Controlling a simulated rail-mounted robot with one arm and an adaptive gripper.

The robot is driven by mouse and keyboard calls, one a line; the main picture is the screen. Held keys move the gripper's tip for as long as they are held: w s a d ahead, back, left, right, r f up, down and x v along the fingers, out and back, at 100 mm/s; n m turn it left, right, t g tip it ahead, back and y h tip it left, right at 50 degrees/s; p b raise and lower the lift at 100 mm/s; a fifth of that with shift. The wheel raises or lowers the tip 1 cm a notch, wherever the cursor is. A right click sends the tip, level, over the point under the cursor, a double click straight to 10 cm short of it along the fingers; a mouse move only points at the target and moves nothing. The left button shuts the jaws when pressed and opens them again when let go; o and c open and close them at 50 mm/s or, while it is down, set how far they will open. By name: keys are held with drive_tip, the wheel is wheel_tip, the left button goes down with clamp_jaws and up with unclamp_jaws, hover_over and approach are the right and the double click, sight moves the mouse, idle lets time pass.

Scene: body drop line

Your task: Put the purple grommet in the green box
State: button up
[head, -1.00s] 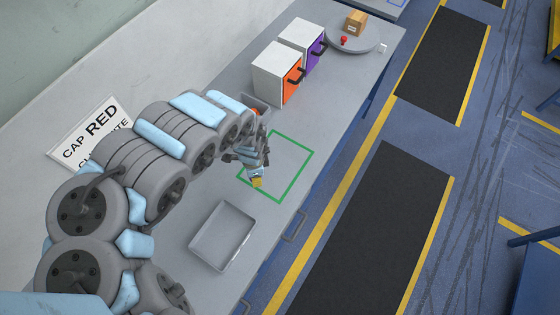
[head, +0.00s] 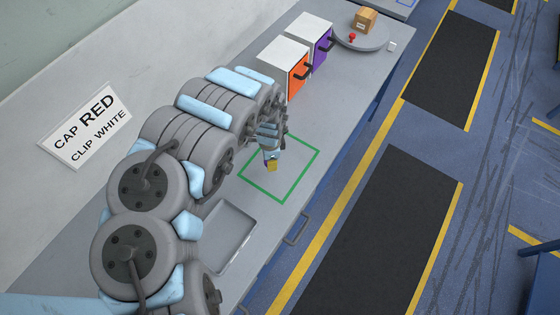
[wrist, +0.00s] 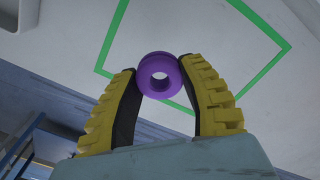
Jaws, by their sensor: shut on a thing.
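The purple grommet (wrist: 160,61) is a thick ring with a hole through it. It is pinched between the two yellow-padded fingertips of my gripper (wrist: 160,78). In the head view my gripper (head: 271,164) hangs over the left part of the green box, and the grommet cannot be made out there. The green box is a green square outline (head: 300,177) on the grey bench. In the wrist view the green outline (wrist: 110,37) shows beyond the grommet, and its inside looks bare. I cannot tell the exact height of the grommet above the bench.
A shallow grey tray (head: 248,236) lies in front of the outline. An orange-fronted cabinet (head: 299,77) and a purple-fronted cabinet (head: 322,47) stand behind. Farther back, a round grey plate (head: 361,39) carries a cardboard box (head: 366,20) and a red piece (head: 352,38).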

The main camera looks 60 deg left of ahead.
sight(280, 163)
drive_tip(key=shift+w+a+f+b, duration=0.2)
drive_tip(key=shift+w+f+b, duration=0.25)
drive_tip(key=shift+w, duration=0.1)
drive_tip(key=f+b, duration=0.1)
drive_tip(key=w+a+f+b, duration=0.1)
drive_tip(key=b, duration=0.1)
drive_tip(key=shift+w, duration=0.2)
drive_tip(key=shift+w+a+f, duration=0.35)
drive_tip(key=shift+w+f, duration=0.25)
drive_tip(key=shift+f, duration=0.05)
drive_tip(key=shift+w+f, duration=0.1)
drive_tip(key=shift+f, duration=0.25)
drive_tip(key=shift+w+a+f, duration=0.3)
drive_tip(key=shift+w, duration=0.1)
drive_tip(key=shift+w+f, duration=0.1)
drive_tip(key=shift+f, duration=0.15)
drive_tip(key=shift+a, duration=0.1)
drive_tip(key=shift+w+a+f, duration=0.15)
drive_tip(key=shift+w+f, duration=0.05)
drive_tip(key=shift+f, duration=1.6)
